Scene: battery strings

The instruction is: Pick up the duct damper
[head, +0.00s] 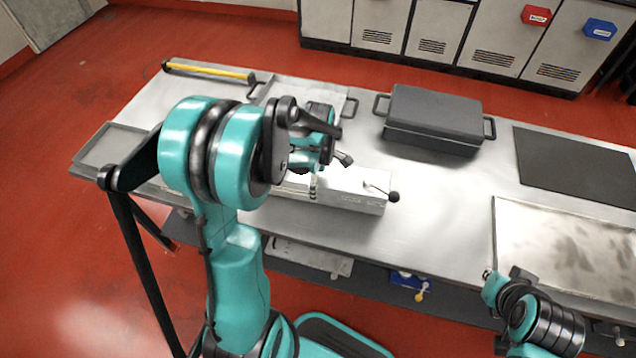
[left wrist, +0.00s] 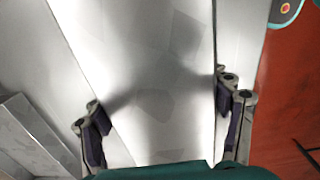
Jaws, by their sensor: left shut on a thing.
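The duct damper (head: 350,201) is a long pale metal box with a black-knobbed lever at its right end. It lies along the front edge of the steel bench in the head view, and I cannot tell whether it is clear of the top. My left arm hides its left part. My left gripper (left wrist: 163,120) is shut on it, with one dark-padded finger on each side of its pale body (left wrist: 150,55) in the left wrist view. In the head view a fingertip shows against its near side. My right gripper is not in view; only part of that arm shows at lower right.
A dark grey lidded case (head: 435,115) stands behind the damper on the bench (head: 440,210). A black mat (head: 580,167) and a stained metal tray (head: 570,250) lie to the right. A yellow-striped bar (head: 210,71) lies at the back left. Bench space right of the damper is clear.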

